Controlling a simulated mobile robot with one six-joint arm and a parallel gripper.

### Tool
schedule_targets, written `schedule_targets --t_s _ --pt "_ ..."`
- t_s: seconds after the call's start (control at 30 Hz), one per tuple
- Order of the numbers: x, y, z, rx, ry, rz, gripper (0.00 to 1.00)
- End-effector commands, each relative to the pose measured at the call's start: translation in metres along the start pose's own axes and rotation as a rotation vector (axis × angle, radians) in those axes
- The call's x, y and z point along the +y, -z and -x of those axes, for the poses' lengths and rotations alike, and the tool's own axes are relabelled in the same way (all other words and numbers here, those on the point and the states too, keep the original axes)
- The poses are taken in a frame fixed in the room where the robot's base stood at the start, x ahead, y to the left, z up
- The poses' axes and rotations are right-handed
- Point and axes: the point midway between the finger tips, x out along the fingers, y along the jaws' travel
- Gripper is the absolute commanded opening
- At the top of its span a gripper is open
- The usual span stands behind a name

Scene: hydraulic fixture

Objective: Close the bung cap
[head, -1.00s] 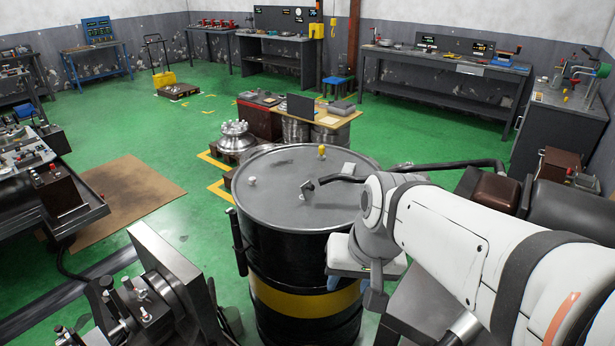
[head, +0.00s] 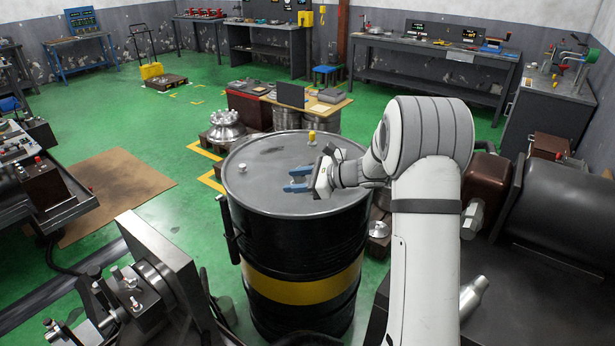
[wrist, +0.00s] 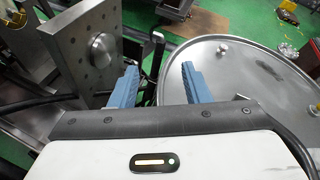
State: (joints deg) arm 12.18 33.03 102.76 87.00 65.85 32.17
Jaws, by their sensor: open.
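A black drum (head: 300,230) with a yellow band stands upright in the middle of the head view, its grey lid (head: 265,195) on top. A small pale cap (head: 242,168) sits near the lid's left edge; it also shows in the wrist view (wrist: 222,47). A yellow-topped cap (head: 312,137) stands near the lid's far right edge. I cannot tell which is the bung cap, or whether either is tight. My gripper (head: 288,180) is open and empty over the right part of the lid, blue fingers pointing left, apart from both caps. Its fingers also show in the wrist view (wrist: 157,72).
A metal fixture with an upright plate (head: 170,275) stands at the front left, close to the drum. A dark cylindrical machine (head: 560,195) is at the right. A low table (head: 335,107) stands behind the drum.

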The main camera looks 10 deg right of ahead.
Motion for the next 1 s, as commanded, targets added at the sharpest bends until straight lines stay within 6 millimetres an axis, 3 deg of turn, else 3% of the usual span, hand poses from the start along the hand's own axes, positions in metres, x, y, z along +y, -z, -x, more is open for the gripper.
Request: schedule_targets --t_s 0.03,0.2,0.43,0.67,1.0 --pt "-0.017 0.021 -0.005 -0.033 0.048 -0.078 0.43" --pt "-0.068 0.078 -0.01 -0.16 0.212 -0.309 0.43" --pt "-0.108 0.139 -0.004 -0.287 0.37 -0.509 0.43" --pt "-0.122 0.154 -0.006 -0.328 0.418 -0.564 0.43" --pt "-0.146 0.143 -0.05 -0.328 0.417 -0.562 0.43"
